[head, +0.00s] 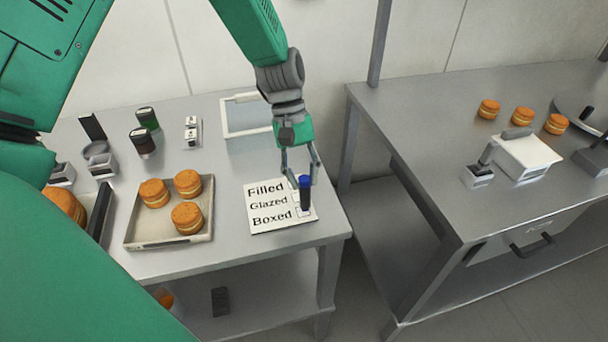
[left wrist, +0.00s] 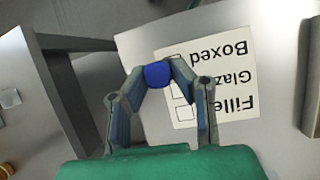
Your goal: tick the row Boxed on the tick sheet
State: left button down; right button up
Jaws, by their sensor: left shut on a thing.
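The tick sheet (head: 268,221) lies flat on the left table, with the rows Filled, Glazed and Boxed and a column of small boxes at its right side. It shows upside down in the left wrist view (left wrist: 235,60). My left gripper (head: 303,178) is shut on a dark marker with a blue end (head: 305,194), held upright over the right side of the sheet. The blue end also shows between the fingers in the left wrist view (left wrist: 157,76). The marker's lower end is by the boxes near the Boxed row; I cannot tell whether it touches the paper. My right gripper is not in view.
A tray (head: 135,242) with three filled rounds stands left of the sheet. Stamps (head: 143,140) and a white open frame (head: 229,119) are behind. A gap separates this table from the right-hand table (head: 420,130), which bears more rounds and a white-topped device (head: 527,152).

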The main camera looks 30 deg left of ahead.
pick_arm(q)
jog(key=shift+a+f, duration=0.2)
jog(key=shift+a, duration=0.15)
jog(key=shift+d+f, duration=0.25)
dwell(0.3)
jog(key=shift+a, duration=0.1)
dwell(0.3)
jog(key=shift+s+f, duration=0.15)
jog(key=shift+f, duration=0.05)
dwell(1.3)
jog(key=shift+r+p, duration=0.15)
jog(key=shift+p, duration=0.15)
jog(key=shift+r+p, duration=0.95)
notch_tip(320, 180, up, 3)
jog(key=p, duration=0.3)
jog(key=shift+r, duration=0.2)
jog(key=shift+r+p, duration=0.65)
jog(key=shift+r, duration=0.2)
